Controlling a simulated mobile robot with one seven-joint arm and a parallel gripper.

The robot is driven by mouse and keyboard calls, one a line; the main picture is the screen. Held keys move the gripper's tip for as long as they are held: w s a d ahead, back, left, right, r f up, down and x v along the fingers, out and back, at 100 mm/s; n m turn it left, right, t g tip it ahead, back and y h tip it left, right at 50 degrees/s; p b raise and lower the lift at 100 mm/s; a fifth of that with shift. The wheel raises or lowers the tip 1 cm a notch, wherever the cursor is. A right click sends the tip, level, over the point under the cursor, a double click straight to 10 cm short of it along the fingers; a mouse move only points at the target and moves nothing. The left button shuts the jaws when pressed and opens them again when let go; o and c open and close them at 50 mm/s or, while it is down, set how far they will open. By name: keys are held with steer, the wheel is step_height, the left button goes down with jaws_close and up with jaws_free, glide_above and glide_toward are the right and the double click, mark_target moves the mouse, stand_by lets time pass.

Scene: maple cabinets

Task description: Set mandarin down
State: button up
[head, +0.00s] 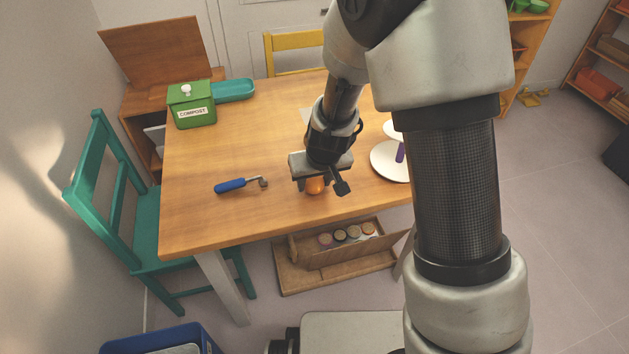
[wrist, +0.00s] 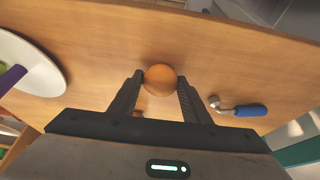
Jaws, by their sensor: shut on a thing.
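The mandarin (head: 315,186) is a small orange ball, partly covered by my gripper in the head view. In the wrist view the mandarin (wrist: 160,78) sits between the two fingertips. My gripper (wrist: 160,88) is shut on it, with one finger on each side. In the head view my gripper (head: 318,182) points down over the front part of the wooden table (head: 245,140). I cannot tell whether the mandarin touches the tabletop or hangs just above it.
A blue-handled tool (head: 231,185) lies left of my gripper. A white round stand (head: 385,163) is to the right, partly behind my arm. A green compost bin (head: 191,108) and teal tray (head: 233,90) stand at the back left. The table between bin and gripper is clear.

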steer(key=shift+f, duration=0.2)
steer(key=o, duration=1.1)
steer(key=shift+r, duration=0.1)
steer(key=shift+r, duration=0.25)
steer(key=s+d+r+m+p, duration=0.15)
steer(key=s+d+r, duration=0.35)
steer(key=r, duration=0.8)
steer(key=s+d+r+p, duration=0.3)
steer(key=s+r, duration=0.4)
steer(key=r, duration=0.5)
steer(key=shift+m+t+h, duration=0.6)
steer(key=shift+m+t, duration=0.1)
steer(key=shift+m, duration=0.15)
steer(key=s+d+r, duration=0.2)
steer(key=s, duration=0.1)
steer(key=s+d+r, duration=0.2)
steer(key=s, duration=0.2)
steer(key=s+d+r, duration=0.2)
steer(key=s, duration=0.1)
steer(key=shift+s, duration=0.3)
